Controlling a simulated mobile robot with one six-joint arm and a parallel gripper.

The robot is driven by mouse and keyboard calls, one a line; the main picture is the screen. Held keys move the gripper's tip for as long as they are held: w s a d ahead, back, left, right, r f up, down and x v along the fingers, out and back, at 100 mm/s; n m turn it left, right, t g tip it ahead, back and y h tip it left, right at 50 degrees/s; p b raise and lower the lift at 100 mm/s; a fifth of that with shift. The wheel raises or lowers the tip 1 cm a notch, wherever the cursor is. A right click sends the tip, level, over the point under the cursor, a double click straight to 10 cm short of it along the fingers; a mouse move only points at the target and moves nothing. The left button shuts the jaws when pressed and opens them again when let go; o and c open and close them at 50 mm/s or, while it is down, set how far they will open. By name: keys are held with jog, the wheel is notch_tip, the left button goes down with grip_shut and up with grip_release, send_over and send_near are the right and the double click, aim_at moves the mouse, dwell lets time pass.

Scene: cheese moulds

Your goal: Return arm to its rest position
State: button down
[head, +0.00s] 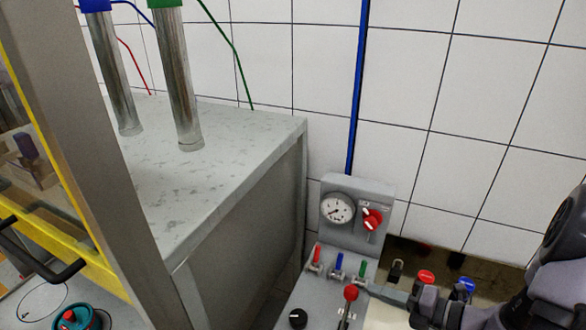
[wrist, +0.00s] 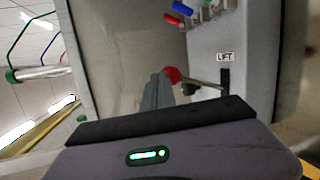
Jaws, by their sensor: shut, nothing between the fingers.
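My gripper (head: 372,288) is at the lower right in the head view, reaching left over the grey control panel (head: 318,290). Its fingers are shut and empty. In the wrist view the grey fingertips (wrist: 160,82) appear close beside the red ball knob (wrist: 173,75) of a lever. I cannot tell whether they touch it. The knob also shows in the head view (head: 351,293), just left of the fingertips. The lever's slot is under a label reading LIFT (wrist: 225,57).
The panel carries a pressure gauge (head: 337,208), a red rotary knob (head: 372,219), small red, blue and green valve levers (head: 339,262) and a black knob (head: 298,318). A steel-topped cabinet (head: 225,150) stands left, under metal cylinders (head: 176,85). A yellow-edged guard (head: 60,245) is at far left.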

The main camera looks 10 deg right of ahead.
jog(key=s+a+r+n+g+h, duration=0.1)
jog(key=s+a+r+n+g, duration=0.3)
jog(key=a+n, duration=0.55)
jog(key=s+a+r+n+g+h, duration=0.2)
jog(key=a+r+n+g, duration=0.3)
jog(key=n, duration=0.8)
jog(key=s+a+r+n+t+h, duration=0.25)
jog(key=r+n, duration=0.35)
jog(key=n, duration=0.3)
jog(key=s+a+r+n+t+h, duration=0.1)
jog(key=s+r+n+t+h, duration=0.15)
jog(key=r+n, duration=0.5)
notch_tip(320, 180, down, 19)
jog(key=s+g+b, duration=0.1)
jog(key=s+b, duration=0.2)
jog(key=b, duration=1.1)
jog(key=shift+d, duration=0.15)
jog(key=shift+f, duration=0.1)
